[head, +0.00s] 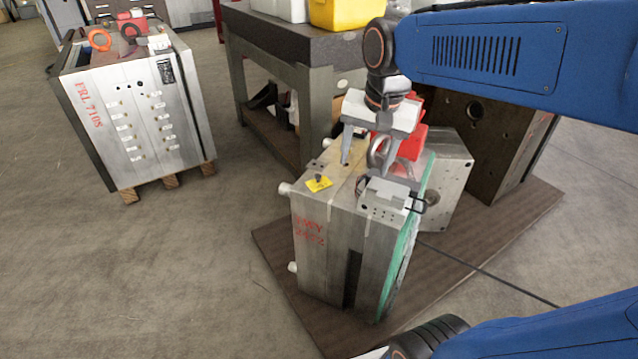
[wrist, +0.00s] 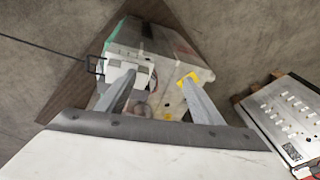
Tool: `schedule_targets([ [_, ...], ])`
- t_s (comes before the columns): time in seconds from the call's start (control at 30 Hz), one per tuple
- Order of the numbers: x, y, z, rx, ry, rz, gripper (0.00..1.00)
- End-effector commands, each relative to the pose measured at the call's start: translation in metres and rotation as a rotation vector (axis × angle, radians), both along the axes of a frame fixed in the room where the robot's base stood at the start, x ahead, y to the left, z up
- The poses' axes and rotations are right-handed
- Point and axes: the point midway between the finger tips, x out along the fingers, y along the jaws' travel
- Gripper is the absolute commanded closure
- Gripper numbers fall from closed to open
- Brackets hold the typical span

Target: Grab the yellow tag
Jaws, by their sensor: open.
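The yellow tag (head: 319,184) lies on top of the front metal mould base (head: 325,245), near its left edge, with a small dark piece on it. My gripper (head: 366,170) is open and empty above the same block, to the right of the tag and apart from it. In the wrist view the tag (wrist: 193,76) shows at the tip of the right finger, which hides part of it. The two fingers (wrist: 158,77) are spread wide there.
A grey clamp-like fitting (head: 384,193) and a metal ring stand on the block close to my gripper. A red part (head: 412,140) is behind. Another mould base (head: 135,115) sits on a pallet at left. Bare floor (head: 150,270) lies between.

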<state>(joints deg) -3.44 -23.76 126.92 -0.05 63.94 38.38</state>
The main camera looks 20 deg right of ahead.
Motion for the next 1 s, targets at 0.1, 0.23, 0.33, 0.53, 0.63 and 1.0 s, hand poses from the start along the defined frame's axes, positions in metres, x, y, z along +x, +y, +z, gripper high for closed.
schedule_targets([
  [0.1, 0.032, 0.007, 0.006, 0.023, 0.043, -0.115, 0.39],
  [0.23, 0.066, 0.015, 0.01, 0.045, 0.086, -0.25, 0.39],
  [0.33, 0.092, 0.021, 0.011, 0.058, 0.118, -0.356, 0.39],
  [0.53, 0.142, 0.036, 0.008, 0.07, 0.176, -0.558, 0.39],
  [0.63, 0.16, 0.041, 0.005, 0.07, 0.198, -0.639, 0.39],
  [1.0, 0.18, 0.048, -0.013, 0.069, 0.222, -0.734, 0.39],
])
